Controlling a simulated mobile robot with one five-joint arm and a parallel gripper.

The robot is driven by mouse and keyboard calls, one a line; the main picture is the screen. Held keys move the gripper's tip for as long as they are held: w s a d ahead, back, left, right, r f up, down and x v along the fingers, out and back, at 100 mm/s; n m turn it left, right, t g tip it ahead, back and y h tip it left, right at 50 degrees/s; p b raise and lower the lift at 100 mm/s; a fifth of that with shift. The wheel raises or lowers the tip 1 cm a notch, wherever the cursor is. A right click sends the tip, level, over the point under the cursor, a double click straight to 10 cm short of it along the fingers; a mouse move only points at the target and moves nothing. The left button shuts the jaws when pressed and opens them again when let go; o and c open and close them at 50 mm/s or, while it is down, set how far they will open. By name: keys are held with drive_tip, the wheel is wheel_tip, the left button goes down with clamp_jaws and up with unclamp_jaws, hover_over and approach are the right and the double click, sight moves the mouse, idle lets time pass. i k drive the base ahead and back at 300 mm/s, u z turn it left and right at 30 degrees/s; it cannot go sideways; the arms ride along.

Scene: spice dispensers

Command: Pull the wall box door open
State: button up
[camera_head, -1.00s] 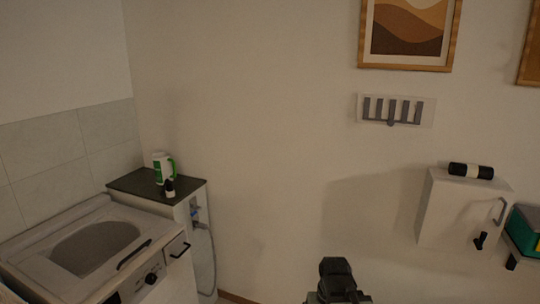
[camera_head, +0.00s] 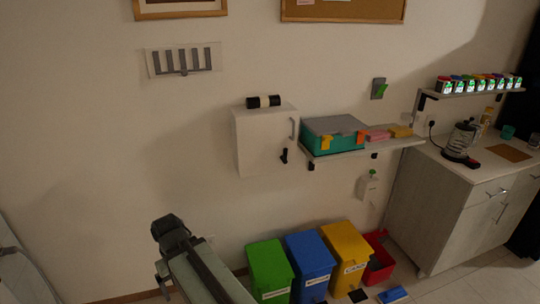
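The wall box (camera_head: 256,145) is a white box mounted on the wall near the middle of the view. Its door looks shut. A grey bar handle (camera_head: 293,128) is on its right-hand side, and a small black part, perhaps a key or latch (camera_head: 284,155), is below the handle. My arm with a dark end part (camera_head: 168,228) shows at the lower left, below and left of the box and apart from it in the picture. I cannot make out gripper fingers there.
A black and white cylinder (camera_head: 263,102) lies on the box. A shelf (camera_head: 395,145) with a teal case (camera_head: 333,140) adjoins it on the right. Green (camera_head: 269,270), blue (camera_head: 309,262) and yellow (camera_head: 346,250) bins stand below. A counter (camera_head: 440,205) is at the right.

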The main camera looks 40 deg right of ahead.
sight(261, 137)
drive_tip(key=u, duration=1.25)
drive_tip(key=k, duration=0.9)
drive_tip(key=z, duration=0.85)
drive_tip(key=i, duration=1)
drive_tip(key=u, duration=0.05)
